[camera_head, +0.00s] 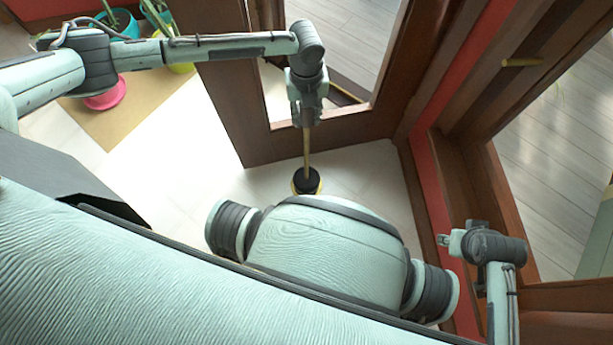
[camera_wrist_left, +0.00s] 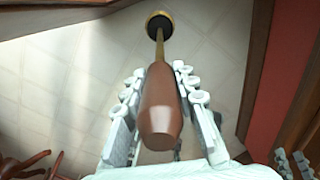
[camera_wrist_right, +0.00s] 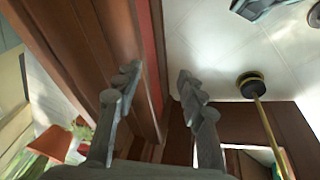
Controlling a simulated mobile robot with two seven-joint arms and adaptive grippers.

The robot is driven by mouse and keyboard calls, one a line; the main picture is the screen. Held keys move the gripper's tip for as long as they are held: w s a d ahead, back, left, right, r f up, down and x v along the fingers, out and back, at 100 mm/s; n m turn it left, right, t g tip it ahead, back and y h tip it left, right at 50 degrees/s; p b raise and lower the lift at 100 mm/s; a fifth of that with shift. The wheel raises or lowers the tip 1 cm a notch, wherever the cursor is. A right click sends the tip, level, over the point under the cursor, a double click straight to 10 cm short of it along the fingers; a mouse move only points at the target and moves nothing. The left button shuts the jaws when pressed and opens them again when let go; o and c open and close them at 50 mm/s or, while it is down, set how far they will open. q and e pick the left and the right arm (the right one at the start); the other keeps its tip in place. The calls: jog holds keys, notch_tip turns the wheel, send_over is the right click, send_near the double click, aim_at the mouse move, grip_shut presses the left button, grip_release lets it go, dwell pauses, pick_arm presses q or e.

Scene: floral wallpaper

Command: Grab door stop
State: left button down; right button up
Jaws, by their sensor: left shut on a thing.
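The door stop (camera_head: 307,181) has a round black base with a gold rim, a thin gold rod and a brown handle. My left gripper (camera_head: 306,120) is above the base, with the rod running down from it. In the left wrist view, its fingers lie on both sides of the handle of the door stop (camera_wrist_left: 161,105) and are shut on it. The base is at or close to the floor; contact is unclear. In the right wrist view the door stop (camera_wrist_right: 251,86) is beyond my right gripper (camera_wrist_right: 158,78), which is open and empty. The right gripper (camera_head: 446,241) is at the lower right in the head view.
A brown-framed glass door (camera_head: 240,110) stands just behind the door stop. A red and brown door frame (camera_head: 425,180) runs along the right, near my right arm. Pots, one pink (camera_head: 105,95), stand on a tan mat at upper left. Pale floor (camera_head: 190,140) is clear left of the door stop.

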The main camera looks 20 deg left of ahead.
pick_arm(q)
jog(key=shift+w+r, duration=0.15)
jog(key=shift+r, duration=0.1)
